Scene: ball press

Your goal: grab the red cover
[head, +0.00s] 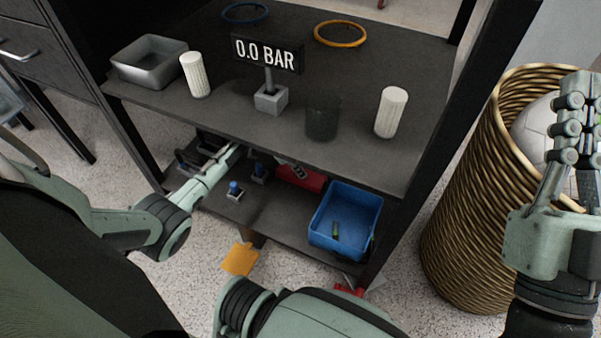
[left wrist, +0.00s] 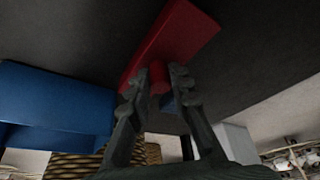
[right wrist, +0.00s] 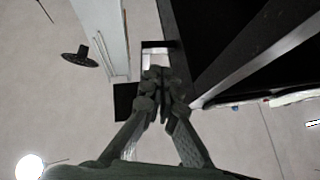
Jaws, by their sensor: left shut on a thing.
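The red cover (head: 303,181) lies on the lower shelf, under the upper board, and is partly hidden there. In the left wrist view the cover (left wrist: 178,38) is a flat red piece with a small round red knob. My left gripper (head: 292,168) reaches in under the upper board, and its fingertips (left wrist: 160,82) are shut on the cover's knob. My right gripper (head: 577,92) is raised at the right, above the wicker basket and far from the cover. In its wrist view the fingertips (right wrist: 160,85) are together with nothing between them.
A blue bin (head: 345,218) stands right of the cover on the lower shelf. Small blue-topped parts (head: 235,190) stand to its left. The upper board holds a 0.0 BAR display (head: 267,54), white cylinders (head: 391,112) and a grey tray (head: 149,62). A wicker basket (head: 462,205) stands right.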

